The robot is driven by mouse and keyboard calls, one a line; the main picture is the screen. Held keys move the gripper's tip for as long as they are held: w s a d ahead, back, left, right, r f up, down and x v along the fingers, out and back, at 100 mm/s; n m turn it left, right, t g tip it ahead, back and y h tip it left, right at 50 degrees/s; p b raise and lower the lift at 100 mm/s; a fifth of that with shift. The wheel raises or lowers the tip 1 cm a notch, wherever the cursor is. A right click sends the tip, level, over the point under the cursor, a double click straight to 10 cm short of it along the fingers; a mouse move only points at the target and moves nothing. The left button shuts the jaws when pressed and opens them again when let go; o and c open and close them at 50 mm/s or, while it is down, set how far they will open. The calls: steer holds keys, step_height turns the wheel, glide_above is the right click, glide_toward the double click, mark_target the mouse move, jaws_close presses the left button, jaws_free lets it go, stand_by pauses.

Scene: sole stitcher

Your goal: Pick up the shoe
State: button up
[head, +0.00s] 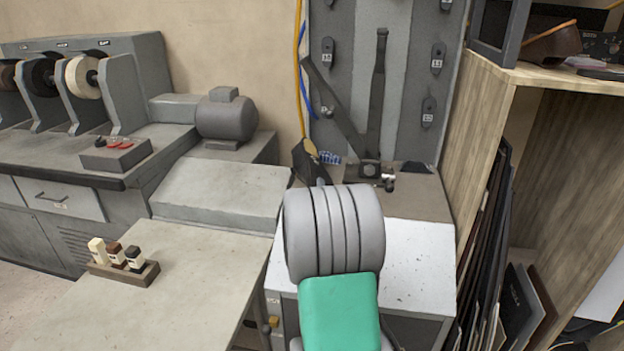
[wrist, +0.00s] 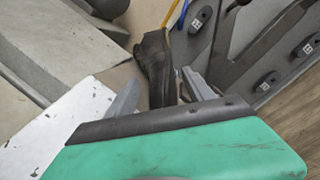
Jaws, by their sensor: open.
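A dark shoe (wrist: 155,58) stands on the surface beyond my gripper in the wrist view, near the middle. In the head view a dark shape with a tan edge, which looks like the same shoe (head: 304,162), shows just beyond my arm, its lower part hidden. My gripper (wrist: 161,80) is open, its two grey fingers spread on either side of the near end of the shoe. I cannot tell whether either finger touches it. In the head view my own grey and green arm hides the gripper.
A machine with dark metal arms (head: 372,110) rises right behind the shoe. A grey bench (head: 190,250) with a small rack of bottles (head: 122,265) is on the left. A wooden shelf (head: 485,130) stands close on the right. A white speckled top (head: 415,265) is partly clear.

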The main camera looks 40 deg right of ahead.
mark_target(308, 175)
steer(key=x, duration=0.5)
steer(key=shift+w+d+f, duration=0.15)
steer(key=shift+w+d, duration=0.05)
jaws_close()
stand_by(0.4)
